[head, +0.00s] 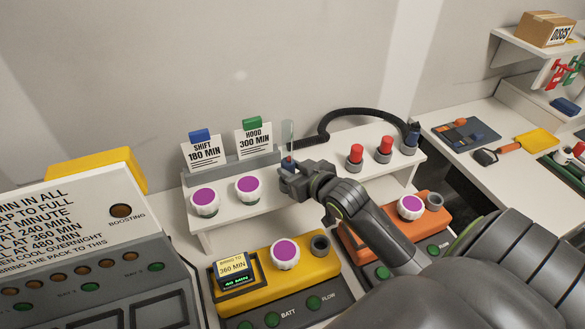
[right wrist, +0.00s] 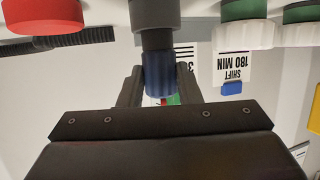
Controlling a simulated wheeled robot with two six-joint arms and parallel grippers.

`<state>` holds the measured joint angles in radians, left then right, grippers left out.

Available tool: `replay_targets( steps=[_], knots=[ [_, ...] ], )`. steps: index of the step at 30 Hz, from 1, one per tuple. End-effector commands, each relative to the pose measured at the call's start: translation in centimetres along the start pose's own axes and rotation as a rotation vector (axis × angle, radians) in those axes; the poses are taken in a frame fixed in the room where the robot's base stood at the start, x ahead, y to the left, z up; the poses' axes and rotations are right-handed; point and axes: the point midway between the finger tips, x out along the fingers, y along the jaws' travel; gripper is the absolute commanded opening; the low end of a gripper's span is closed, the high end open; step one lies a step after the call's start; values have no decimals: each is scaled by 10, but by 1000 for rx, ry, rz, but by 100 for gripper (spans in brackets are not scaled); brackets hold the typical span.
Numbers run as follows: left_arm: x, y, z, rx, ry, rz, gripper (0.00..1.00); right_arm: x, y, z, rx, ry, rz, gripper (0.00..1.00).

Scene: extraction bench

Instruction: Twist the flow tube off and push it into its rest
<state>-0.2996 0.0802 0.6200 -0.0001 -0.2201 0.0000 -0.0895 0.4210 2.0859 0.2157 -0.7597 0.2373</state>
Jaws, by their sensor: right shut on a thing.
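My right gripper (head: 291,178) is shut on the blue collar of the flow tube. The clear upper tube (head: 287,132) stands upright above the fingers against the wall, with a small red part low in it. In the right wrist view the blue collar (right wrist: 159,76) sits between both fingers. It meets a dark stem (right wrist: 156,39) and a grey cylinder (right wrist: 155,14); whether it is free of them I cannot tell. A yellow unit (head: 265,262) in front has a dark open socket (head: 320,244). My left gripper is not in view.
A black hose (head: 345,113) runs behind. An orange unit (head: 363,245) is under my right arm. Two signs (head: 254,140) stand at the back.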

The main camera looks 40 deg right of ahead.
Motion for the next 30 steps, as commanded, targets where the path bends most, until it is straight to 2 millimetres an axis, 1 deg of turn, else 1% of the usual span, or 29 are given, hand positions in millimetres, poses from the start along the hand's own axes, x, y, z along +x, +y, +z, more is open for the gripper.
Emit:
replay_targets(
  steps=[18,28,29,30],
  knots=[
    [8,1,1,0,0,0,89,6,0,15,0,0,0,4],
    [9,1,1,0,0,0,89,6,0,18,1,-3,0,4],
    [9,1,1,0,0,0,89,6,0,18,1,-4,0,32],
    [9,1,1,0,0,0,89,6,0,18,1,-4,0,37]
  ],
)
